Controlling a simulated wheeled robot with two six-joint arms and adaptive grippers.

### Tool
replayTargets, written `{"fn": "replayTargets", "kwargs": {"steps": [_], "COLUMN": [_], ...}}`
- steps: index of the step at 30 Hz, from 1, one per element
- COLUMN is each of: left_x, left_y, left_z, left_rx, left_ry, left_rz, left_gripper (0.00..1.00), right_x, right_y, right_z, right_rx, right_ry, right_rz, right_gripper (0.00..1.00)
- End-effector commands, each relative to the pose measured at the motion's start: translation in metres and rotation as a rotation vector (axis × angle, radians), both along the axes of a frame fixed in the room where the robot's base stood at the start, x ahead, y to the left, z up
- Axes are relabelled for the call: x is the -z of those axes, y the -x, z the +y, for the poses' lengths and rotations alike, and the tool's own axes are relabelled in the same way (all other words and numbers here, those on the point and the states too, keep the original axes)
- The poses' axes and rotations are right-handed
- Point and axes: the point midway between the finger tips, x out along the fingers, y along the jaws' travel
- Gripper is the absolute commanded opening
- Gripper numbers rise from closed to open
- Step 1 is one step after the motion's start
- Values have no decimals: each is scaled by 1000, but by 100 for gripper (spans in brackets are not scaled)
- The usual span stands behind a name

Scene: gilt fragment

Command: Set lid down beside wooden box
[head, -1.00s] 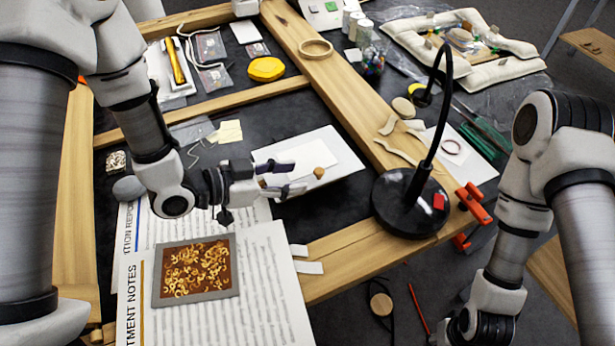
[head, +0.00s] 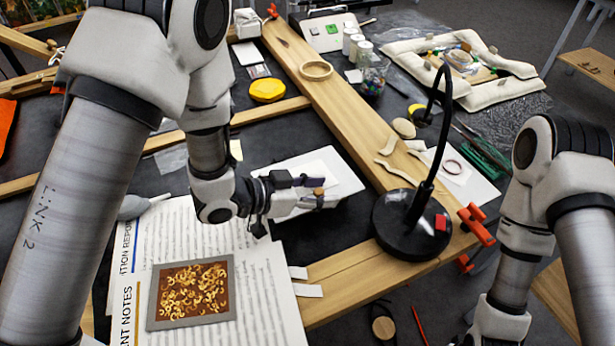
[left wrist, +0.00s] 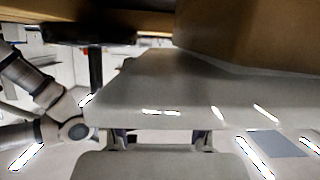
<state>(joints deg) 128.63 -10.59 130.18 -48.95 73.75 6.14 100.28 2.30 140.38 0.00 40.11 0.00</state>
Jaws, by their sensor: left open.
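A small round brown wooden piece (head: 319,191), perhaps the wooden box with its lid, stands on the white board (head: 345,178). I cannot make out a separate lid. My left gripper (head: 318,192) is open, with its fingertips reaching around or just beside the piece; contact cannot be told. In the left wrist view a large brown wooden surface (left wrist: 250,35) fills the upper right, very close to the camera. My right arm comes in at the right, but its gripper is outside the picture.
A black lamp (head: 411,225) stands right of the board. A framed panel of gilt fragments (head: 190,293) lies on the printed notes (head: 262,310) in front. A wooden beam (head: 330,97) runs behind. Dark table (head: 300,235) shows below the board.

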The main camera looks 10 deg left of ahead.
Motion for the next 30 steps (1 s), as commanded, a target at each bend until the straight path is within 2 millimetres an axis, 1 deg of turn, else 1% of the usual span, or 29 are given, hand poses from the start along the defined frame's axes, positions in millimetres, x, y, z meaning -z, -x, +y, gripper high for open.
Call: {"fn": "replayTargets", "kwargs": {"steps": [5, 6, 8, 9, 23, 26, 30], "left_x": [0, 0, 0, 0, -2, -10, -26], "left_y": [0, 0, 0, 0, 0, 0, 0], "left_z": [0, 0, 0, 0, 0, 0, 0], "left_rx": [-1, -1, -1, -1, -1, 0, 1], "left_ry": [1, 1, 1, 1, 0, 0, 0], "left_rz": [0, 0, -1, -1, -2, -4, -5], "left_gripper": [49, 35, 13, 0, 0, 0, 0], "right_x": [1, 1, 1, 1, 1, 2, 4], "right_y": [0, 0, 0, 0, 0, 0, 0], "right_z": [0, 0, 0, 0, 0, 0, 0], "right_rx": [0, 0, 0, 0, 0, 0, 0], "right_ry": [0, 0, 0, 0, 0, 0, 0], "right_rz": [0, 0, 0, 0, 0, 0, 0], "right_gripper": [40, 40, 40, 40, 40, 40, 40]}}
